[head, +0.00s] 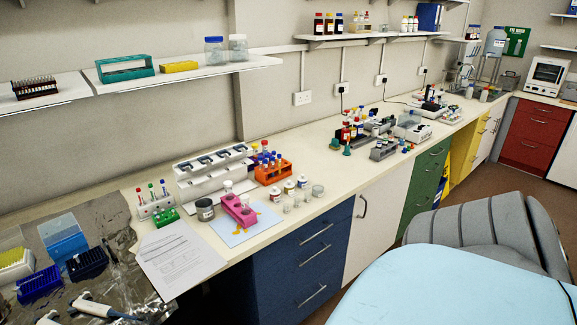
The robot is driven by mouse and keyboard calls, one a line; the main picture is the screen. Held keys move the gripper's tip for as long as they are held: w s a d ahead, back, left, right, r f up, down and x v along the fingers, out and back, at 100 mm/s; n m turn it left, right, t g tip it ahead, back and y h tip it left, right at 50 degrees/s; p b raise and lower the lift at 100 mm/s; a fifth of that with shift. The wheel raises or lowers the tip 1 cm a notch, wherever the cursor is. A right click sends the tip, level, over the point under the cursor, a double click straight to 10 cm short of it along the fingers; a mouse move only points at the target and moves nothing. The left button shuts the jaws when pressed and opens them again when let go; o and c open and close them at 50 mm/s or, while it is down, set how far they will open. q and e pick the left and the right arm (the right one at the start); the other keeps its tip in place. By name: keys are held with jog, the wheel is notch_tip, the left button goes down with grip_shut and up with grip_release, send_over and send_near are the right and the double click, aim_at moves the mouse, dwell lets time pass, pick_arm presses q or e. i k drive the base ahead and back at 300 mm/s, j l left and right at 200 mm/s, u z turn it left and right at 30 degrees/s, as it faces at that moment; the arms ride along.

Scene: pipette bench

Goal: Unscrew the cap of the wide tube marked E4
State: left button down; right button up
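No label E4 can be read at this size, so I cannot tell which tube it is. A pink rack (237,209) on a pale blue sheet holds wide tubes, at least one with a whitish cap. Behind it an orange rack (273,172) holds several tubes with blue and other coloured caps. At its left a white rack (155,207) holds slim tubes with red and green caps. A cluster of tubes with dark and coloured caps (352,130) stands farther along the bench. Neither of my grippers is in the head view.
The long bench (290,226) carries a green rack (166,217), a grey metal cup (205,210), small jars (303,182), a paper sheet (180,262) and pipettes (95,307). A wall shelf (190,74) hangs above. A grey and light blue padded chair (450,285) fills the front right.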

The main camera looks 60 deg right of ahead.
aim_at(245, 206)
jog(key=z, duration=1.55)
jog(key=i+l+u, duration=0.15)
jog(key=l, duration=0.2)
jog(key=i+l+u, duration=0.1)
jog(key=i+l, duration=0.15)
jog(key=l, duration=0.1)
